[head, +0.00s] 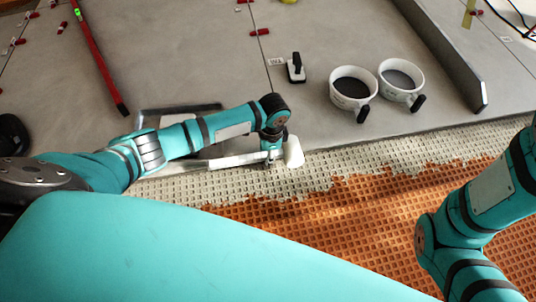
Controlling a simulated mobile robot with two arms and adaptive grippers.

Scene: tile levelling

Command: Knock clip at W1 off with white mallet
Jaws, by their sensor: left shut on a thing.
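My left gripper (270,158) is shut on the white mallet, low in the middle of the head view, over the near edge of the grey tiles. The mallet's pale head (293,152) is just right of the gripper and its light handle (230,161) runs left. One red clip (260,32) stands on a tile joint above the gripper, well apart from the mallet. Other red clips (62,27) stand at the upper left. I cannot read which label is W1. My right arm shows at the right, but its gripper is out of view.
Two white cups (352,88) (401,81) with black handles stand right of centre. A small black-handled tool (296,68) lies by a white label (275,61). A red level (98,58) lies at left. A grey metal bar (445,52) lies at right.

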